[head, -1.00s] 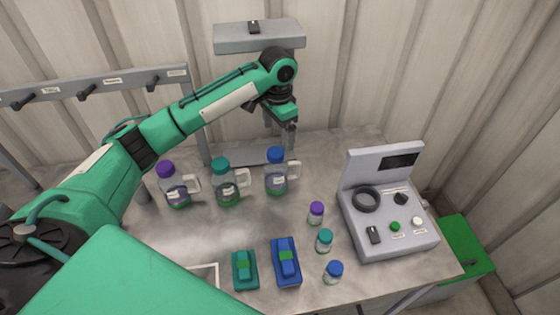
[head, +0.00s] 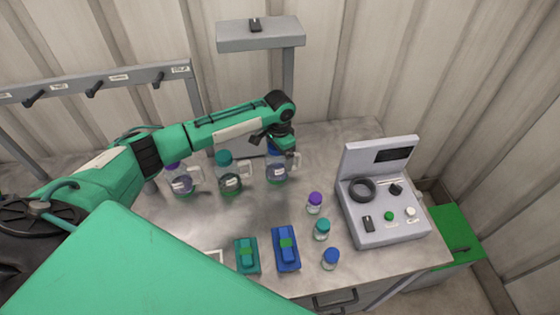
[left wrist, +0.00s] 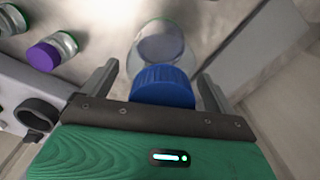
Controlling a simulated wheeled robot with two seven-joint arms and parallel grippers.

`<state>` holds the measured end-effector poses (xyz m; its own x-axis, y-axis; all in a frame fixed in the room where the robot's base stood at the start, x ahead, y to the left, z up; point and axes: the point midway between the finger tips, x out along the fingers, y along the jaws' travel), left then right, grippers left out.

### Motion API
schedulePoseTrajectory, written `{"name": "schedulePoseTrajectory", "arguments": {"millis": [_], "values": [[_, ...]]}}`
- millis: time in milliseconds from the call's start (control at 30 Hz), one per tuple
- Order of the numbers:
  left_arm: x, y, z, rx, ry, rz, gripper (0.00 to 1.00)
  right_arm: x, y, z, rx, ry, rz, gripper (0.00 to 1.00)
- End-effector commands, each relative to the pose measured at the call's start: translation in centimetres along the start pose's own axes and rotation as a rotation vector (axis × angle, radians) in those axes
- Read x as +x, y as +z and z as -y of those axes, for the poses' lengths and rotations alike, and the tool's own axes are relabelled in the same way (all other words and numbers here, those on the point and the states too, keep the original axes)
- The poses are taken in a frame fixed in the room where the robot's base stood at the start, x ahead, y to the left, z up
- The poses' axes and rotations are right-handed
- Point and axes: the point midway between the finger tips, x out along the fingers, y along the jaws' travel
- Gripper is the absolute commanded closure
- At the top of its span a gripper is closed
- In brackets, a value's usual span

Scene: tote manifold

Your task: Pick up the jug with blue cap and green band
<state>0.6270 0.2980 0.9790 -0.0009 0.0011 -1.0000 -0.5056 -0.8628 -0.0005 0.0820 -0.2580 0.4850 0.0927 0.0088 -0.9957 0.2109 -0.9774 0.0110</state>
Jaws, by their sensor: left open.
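The jug with the blue cap (head: 277,176) stands upright at the right end of a row of three jugs. In the head view my left gripper (head: 286,148) is above it and partly hides its cap. In the left wrist view the blue cap (left wrist: 163,86) lies between the two open fingers, with the clear jug body beyond it. The fingers look apart from the cap. The band on this jug is too small to read surely. My right gripper is not in view.
The teal-capped jug (head: 228,178) and the purple-capped jug (head: 181,184) stand to the left. Small bottles (head: 321,230), a teal device (head: 247,256) and a blue device (head: 286,250) lie nearer. A grey control box (head: 385,205) stands at the right. Table between is clear.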

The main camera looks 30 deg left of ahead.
Motion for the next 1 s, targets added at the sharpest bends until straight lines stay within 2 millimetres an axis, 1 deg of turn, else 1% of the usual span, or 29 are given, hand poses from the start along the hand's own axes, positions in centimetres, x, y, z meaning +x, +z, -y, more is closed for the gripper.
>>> {"name": "schedulePoseTrajectory", "arguments": {"millis": [233, 367, 400, 467, 500, 533, 833, 933, 1000], "values": [[0.2, 0.0, 0.0, 0.001, 0.0, -0.001, 0.09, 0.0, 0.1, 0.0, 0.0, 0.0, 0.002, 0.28], [0.2, 0.0, 0.0, 0.001, 0.0, -0.001, 0.35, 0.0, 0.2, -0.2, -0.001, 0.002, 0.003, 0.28], [0.2, 0.0, 0.0, 0.001, 0.0, -0.001, 0.43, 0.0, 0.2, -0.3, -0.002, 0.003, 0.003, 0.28], [0.2, 0.0, 0.0, 0.001, 0.0, -0.001, 0.54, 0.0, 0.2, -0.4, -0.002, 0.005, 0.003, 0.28], [0.2, 0.0, 0.0, 0.001, 0.0, -0.001, 0.62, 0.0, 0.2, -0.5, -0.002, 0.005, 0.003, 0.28], [0.1, -0.1, 0.0, 0.001, 0.0, -0.002, 0.63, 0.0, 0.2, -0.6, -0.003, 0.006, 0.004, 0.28], [-0.1, -0.1, 0.0, 0.001, 0.0, -0.003, 0.63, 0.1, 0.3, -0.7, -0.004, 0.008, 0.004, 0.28], [-0.8, -0.1, 0.0, 0.001, 0.0, -0.003, 0.63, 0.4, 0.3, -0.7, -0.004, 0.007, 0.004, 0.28], [-1.6, -0.2, 0.0, 0.002, 0.0, -0.006, 0.63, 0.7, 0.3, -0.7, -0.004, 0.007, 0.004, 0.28]]}}
